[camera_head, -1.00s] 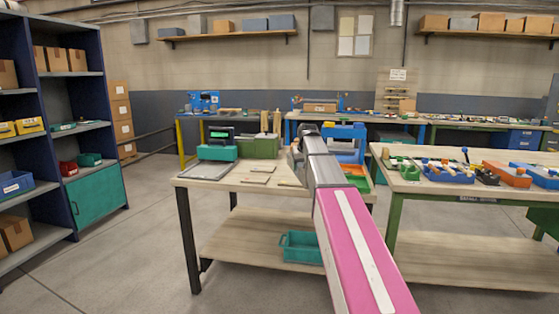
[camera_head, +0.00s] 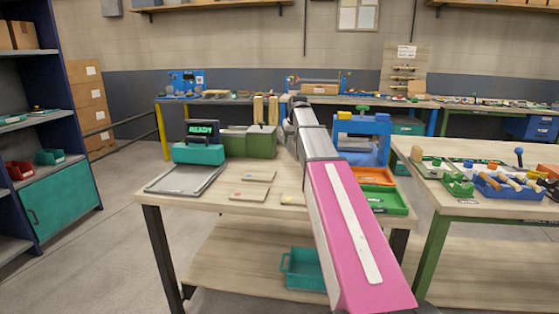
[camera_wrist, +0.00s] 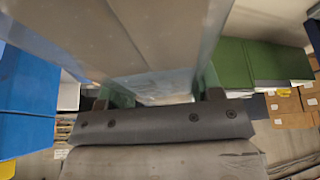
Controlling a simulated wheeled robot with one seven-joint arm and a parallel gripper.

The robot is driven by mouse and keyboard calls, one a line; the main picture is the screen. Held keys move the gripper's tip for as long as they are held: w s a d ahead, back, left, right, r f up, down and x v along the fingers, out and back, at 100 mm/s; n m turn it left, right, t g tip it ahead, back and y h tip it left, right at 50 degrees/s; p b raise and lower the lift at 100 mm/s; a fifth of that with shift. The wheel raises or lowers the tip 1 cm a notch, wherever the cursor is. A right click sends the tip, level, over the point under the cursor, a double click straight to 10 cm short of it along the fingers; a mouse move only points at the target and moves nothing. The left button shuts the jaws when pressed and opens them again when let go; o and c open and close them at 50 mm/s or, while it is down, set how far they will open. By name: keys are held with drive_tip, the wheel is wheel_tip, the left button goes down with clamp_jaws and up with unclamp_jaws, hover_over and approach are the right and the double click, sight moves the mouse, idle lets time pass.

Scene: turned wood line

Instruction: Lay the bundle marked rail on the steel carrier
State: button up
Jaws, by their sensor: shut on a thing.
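My gripper (camera_wrist: 160,88) is shut on a pale, wood-coloured piece (camera_wrist: 150,40) with a hazy, see-through wrap or sheet around it. I cannot read any mark on it, so I cannot tell whether it says rail. In the head view my arm hides the gripper and the piece it holds. A flat grey tray (camera_head: 185,178), which looks like the steel carrier, lies at the left front of the near table, bare on top. Several thin wooden pieces (camera_head: 248,193) lie flat to its right. Upright wooden pieces (camera_head: 265,108) stand behind the green block.
A teal device reading READY (camera_head: 203,130) stands behind the tray. A green block (camera_head: 250,143) is beside it. A blue frame (camera_head: 365,130), an orange tray (camera_head: 375,175) and a green tray (camera_head: 388,201) stand at the right. A teal crate (camera_head: 303,268) is on the lower shelf.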

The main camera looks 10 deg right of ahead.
drive_tip(key=shift+w+f, duration=0.15)
drive_tip(key=shift+w, duration=0.1)
drive_tip(key=shift+f, duration=0.35)
wheel_tip(320, 180, down, 9)
drive_tip(key=shift+r, duration=0.1)
drive_tip(key=o, duration=1.4)
drive_tip(key=shift+c, duration=0.2)
